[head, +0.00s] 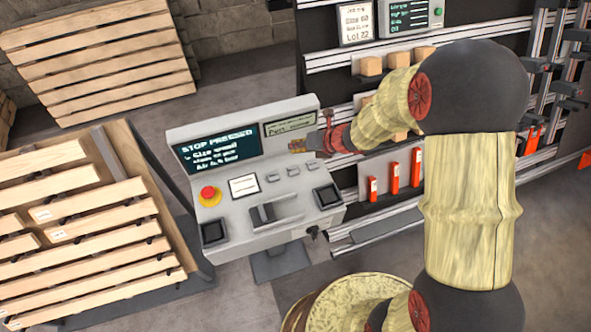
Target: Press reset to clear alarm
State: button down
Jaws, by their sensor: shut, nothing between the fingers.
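A grey control console (187,137) stands in the middle of the head view. Its dark screen (218,150) reads "STOP PRESSED" above smaller lines. A red mushroom button (208,192) on a yellow base sits on the left of the sloped panel. Several small grey buttons (293,171) line the panel's right half; their labels are too small to read, so I cannot tell which is reset. My gripper (311,143) is shut and empty, in front of the console's upper right, near the small display (289,124). Whether it touches the console is unclear.
Black square pads (214,232) (327,196) flank a raised grey part (275,211) on the panel. A rack with wooden blocks (371,66) and orange-red tools (395,178) stands right.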

aim_at(295, 169)
dwell(0.4)
notch_tip(295, 169, down, 9)
jog(key=b, duration=0.7)
jog(key=shift+r+b, duration=0.1)
jog(key=shift+b, duration=0.3)
dwell(0.9)
jog(key=shift+f, duration=0.35)
jog(key=shift+f+b, duration=0.5)
jog(key=shift+b, duration=0.1)
dwell(0.5)
jog(key=shift+r, duration=0.15)
jog(key=shift+r+p, duration=0.75)
jog(key=shift+p, duration=0.1)
